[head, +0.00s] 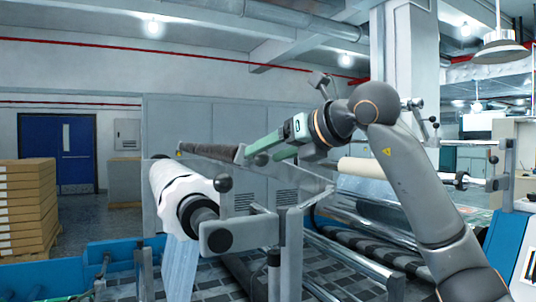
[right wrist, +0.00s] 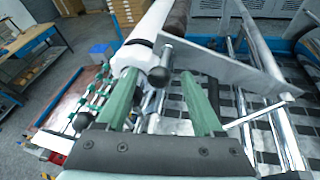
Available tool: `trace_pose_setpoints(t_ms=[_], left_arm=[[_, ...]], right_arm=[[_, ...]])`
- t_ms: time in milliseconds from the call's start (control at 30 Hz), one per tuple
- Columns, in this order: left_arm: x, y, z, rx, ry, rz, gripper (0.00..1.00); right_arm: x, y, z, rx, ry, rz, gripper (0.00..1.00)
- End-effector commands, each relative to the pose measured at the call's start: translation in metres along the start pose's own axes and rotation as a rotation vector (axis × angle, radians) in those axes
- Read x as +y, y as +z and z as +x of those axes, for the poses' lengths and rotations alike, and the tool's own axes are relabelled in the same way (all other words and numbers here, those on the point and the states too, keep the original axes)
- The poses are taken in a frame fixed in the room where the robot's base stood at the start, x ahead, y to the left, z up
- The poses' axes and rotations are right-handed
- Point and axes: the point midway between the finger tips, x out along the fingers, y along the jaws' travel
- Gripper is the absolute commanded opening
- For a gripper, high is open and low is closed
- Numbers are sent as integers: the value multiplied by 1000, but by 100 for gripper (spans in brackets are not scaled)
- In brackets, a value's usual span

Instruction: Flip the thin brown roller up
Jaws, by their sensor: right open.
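The thin brown roller (head: 212,151) is a dark brown bar behind and above the white roll in the head view. Its near end meets the gripper's tips in the picture, and I cannot tell whether they touch. A dark brown length of it also shows at the top of the right wrist view (right wrist: 176,20). My right gripper (head: 255,154) has green fingers, open, pointing left at that near end. In the right wrist view, its two fingers (right wrist: 160,75) stand apart, with a black-knobbed lever (right wrist: 167,52) showing between and beyond the tips. My left gripper is not in view.
A thick white roll (head: 180,190) sits in front of the brown roller, on a metal bracket (head: 240,235) with a black knob (head: 223,183). A cream roll (head: 362,168) and clear film lie to the right. Stacked boxes (head: 28,205) stand at the left.

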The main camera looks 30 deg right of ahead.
Motion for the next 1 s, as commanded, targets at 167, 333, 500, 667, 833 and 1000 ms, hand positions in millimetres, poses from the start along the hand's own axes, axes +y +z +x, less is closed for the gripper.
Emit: trace_pose_setpoints(t_ms=[167,333,500,667,833,1000], left_arm=[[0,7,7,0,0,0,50],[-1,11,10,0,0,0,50],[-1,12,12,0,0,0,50],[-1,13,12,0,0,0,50],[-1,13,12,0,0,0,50],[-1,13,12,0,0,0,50]], right_arm=[[-1,0,-36,-9,0,-1,68],[-1,0,-74,-8,0,0,68],[0,0,-101,-6,0,1,68],[0,0,-113,-4,0,1,68],[0,0,-116,-4,0,1,68],[0,0,-115,-4,0,1,68]])
